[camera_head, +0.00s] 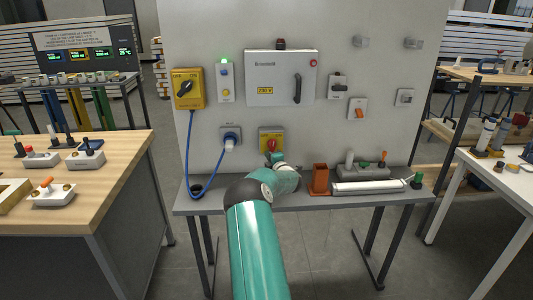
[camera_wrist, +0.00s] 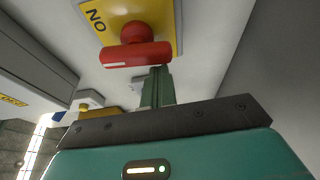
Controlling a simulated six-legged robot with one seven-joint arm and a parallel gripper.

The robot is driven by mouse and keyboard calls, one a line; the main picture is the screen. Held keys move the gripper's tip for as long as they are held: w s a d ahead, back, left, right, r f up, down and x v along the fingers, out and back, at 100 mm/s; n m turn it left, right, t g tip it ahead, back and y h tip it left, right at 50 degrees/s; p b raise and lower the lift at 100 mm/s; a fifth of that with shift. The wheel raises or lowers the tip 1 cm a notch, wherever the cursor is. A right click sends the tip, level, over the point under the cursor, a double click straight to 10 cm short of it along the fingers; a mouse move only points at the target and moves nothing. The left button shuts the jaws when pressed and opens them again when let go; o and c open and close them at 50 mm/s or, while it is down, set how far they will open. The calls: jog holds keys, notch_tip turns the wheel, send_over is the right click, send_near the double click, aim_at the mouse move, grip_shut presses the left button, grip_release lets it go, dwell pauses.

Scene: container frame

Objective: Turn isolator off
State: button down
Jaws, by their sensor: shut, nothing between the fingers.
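The isolator switch, a red handle on a yellow plate (camera_head: 263,137), is on the lower middle of the upright panel. In the wrist view, its red handle (camera_wrist: 136,54) is a bar lying roughly crosswise, with a white mark at its left end. The yellow plate (camera_wrist: 165,14) behind it reads "ON", seen rotated. My gripper (camera_wrist: 160,72) is shut and empty, its fingertips just below the handle in that view. I cannot tell whether they touch it. In the head view my gripper (camera_head: 276,158) partly covers the switch's lower part.
A yellow box with a black rotary knob (camera_head: 188,88) is at the panel's left. A blue socket (camera_head: 231,136) with a blue cable is left of the switch. A grey cabinet (camera_head: 273,78) is above.

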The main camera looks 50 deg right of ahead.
jog(key=n+g, duration=0.1)
jog(key=n, duration=0.1)
jog(key=s+d+n, duration=0.1)
jog(key=n, duration=0.1)
jog(key=n+g, duration=0.1)
jog(key=n, duration=0.1)
jog(key=shift+s+d+f+g, duration=0.2)
jog(key=shift+s+f+g, duration=0.1)
dwell(0.3)
jog(key=shift+s+d+r, duration=0.1)
dwell(0.9)
dwell(0.5)
notch_tip(320, 180, down, 3)
jog(key=w+a, duration=0.2)
jog(key=w, duration=0.1)
jog(key=v, duration=1)
jog(key=shift+s+a, duration=0.15)
jog(key=shift+s, duration=0.05)
jog(key=shift+r, duration=0.15)
